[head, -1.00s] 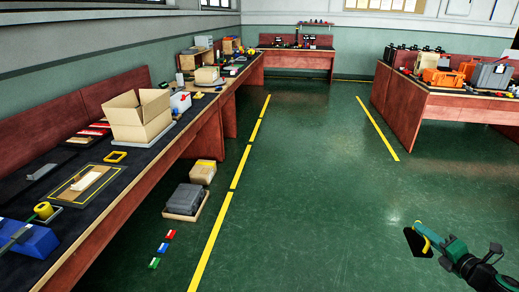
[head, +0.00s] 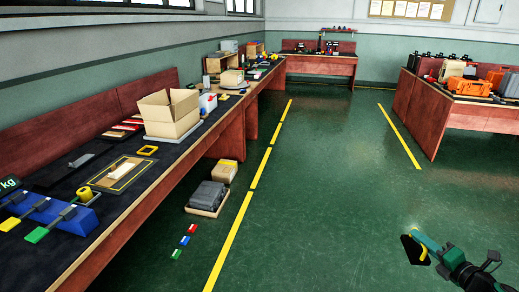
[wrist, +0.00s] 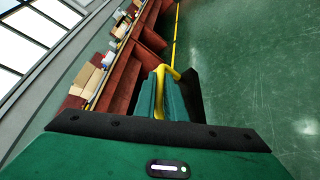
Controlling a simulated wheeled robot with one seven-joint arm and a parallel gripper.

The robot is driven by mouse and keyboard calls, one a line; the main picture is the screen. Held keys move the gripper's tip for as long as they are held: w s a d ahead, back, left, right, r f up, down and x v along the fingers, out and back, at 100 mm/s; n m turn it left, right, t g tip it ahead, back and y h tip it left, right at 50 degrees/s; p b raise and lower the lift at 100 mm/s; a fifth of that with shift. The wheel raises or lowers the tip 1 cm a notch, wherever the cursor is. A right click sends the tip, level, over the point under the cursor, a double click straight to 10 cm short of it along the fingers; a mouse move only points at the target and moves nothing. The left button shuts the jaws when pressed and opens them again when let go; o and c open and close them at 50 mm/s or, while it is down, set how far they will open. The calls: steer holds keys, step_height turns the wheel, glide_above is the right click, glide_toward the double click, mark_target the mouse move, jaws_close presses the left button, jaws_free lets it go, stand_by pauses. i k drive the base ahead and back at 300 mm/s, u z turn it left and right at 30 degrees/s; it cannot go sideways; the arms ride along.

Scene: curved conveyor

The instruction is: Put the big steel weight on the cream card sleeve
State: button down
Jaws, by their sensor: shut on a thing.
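My gripper (head: 424,249) is at the lower right of the head view, over the open floor and away from the benches. It is shut on the yellow handle of a dark block (head: 411,251). In the wrist view the yellow handle (wrist: 160,78) passes between the green fingers, with the dark block (wrist: 189,96) beside them. I cannot tell whether this block is the big steel weight. A flat cream piece (head: 125,169), perhaps the card sleeve, lies on a brown board with a yellow outline (head: 101,180) on the left bench.
The left bench (head: 143,205) also bears an open carton (head: 171,118), a yellow frame (head: 147,150) and a blue device (head: 62,212) with coloured levers. Small coloured blocks (head: 184,240), a grey case (head: 207,195) and a box (head: 225,171) stand on the floor beside it. The green aisle floor is clear.

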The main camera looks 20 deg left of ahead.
mark_target(124, 171)
steer(key=u, duration=1.6)
